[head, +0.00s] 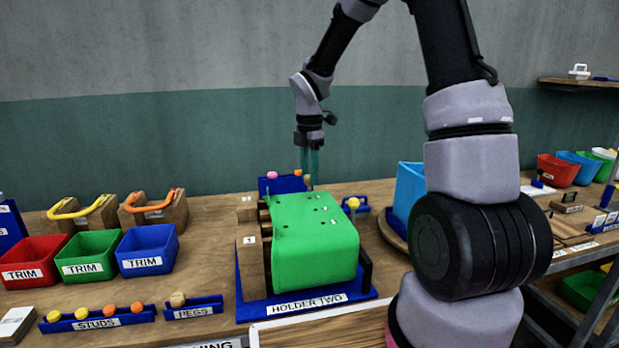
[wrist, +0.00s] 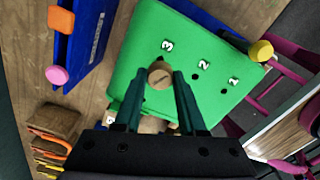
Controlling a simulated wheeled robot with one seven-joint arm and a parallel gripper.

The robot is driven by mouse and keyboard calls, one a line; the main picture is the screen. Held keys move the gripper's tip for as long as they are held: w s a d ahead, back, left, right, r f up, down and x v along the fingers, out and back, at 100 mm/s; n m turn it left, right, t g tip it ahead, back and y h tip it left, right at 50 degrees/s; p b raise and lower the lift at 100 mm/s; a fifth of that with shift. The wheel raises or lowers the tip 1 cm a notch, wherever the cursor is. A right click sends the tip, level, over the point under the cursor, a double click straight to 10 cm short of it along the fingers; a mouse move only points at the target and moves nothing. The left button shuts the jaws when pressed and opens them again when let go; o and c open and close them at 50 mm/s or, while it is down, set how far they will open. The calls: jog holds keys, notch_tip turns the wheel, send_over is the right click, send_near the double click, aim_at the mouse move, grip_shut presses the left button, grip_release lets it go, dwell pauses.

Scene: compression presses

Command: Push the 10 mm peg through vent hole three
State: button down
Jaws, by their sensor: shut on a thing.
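A green block with a curved front (head: 315,245) sits in the blue holder labelled HOLDER TWO (head: 245,312). In the wrist view its top (wrist: 150,40) carries white numbers 3, 2 and 1, with dark holes showing beside 2 and 1. My gripper (head: 311,178) is over the block's far edge, fingers pointing down. In the wrist view the gripper (wrist: 172,82) is shut on a tan wooden peg (wrist: 160,74), whose round head shows beside the number 3.
A blue rack with pink and orange knobs (head: 270,186) stands behind the block. A yellow-knobbed piece (head: 353,203) is at its right. Red (head: 35,262), green (head: 90,256) and blue (head: 147,251) TRIM bins stand left. STUDS (head: 98,318) and PEGS (head: 193,309) racks lie in front.

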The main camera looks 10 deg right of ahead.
jog(key=shift+r, duration=1.8)
